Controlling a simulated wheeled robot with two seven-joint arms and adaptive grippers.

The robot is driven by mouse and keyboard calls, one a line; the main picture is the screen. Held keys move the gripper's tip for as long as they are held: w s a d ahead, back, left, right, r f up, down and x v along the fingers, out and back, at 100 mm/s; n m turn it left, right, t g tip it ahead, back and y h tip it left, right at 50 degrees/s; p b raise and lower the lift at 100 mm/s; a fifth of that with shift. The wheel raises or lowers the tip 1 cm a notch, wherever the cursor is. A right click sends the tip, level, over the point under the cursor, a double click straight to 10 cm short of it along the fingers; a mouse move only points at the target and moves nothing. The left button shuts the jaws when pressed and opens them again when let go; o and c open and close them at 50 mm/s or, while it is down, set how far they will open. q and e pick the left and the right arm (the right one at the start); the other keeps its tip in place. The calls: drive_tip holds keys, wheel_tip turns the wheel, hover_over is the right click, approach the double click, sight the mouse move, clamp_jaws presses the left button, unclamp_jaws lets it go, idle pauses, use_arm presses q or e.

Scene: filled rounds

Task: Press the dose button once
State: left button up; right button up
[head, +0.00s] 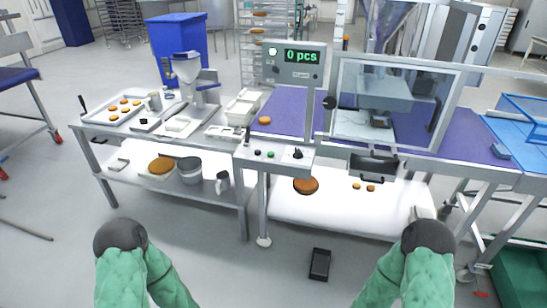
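A small control box (274,160) stands on a post at the front edge of the line. Its top carries a small dark button (257,153), a green button (270,155) and a black knob (298,153). I cannot read any labels, so I cannot tell which one is the dose button. Behind it a grey display panel (294,75) reads "0 pcs" and has a round green-white light (272,51). My two green-sleeved arms with dark rounded joints show at the bottom, well short of the box. No gripper fingers are in view.
A clear-guarded machine (390,105) stands over the purple conveyor (288,112), right of the display. A steel table (88,137) with trays, brown rounds and a scale is at left. A small black tray (320,264) lies on the floor. Floor in front is mostly clear.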

idle(0.3)
use_arm(q)
clamp_jaws()
idle(0.6)
idle(0.5)
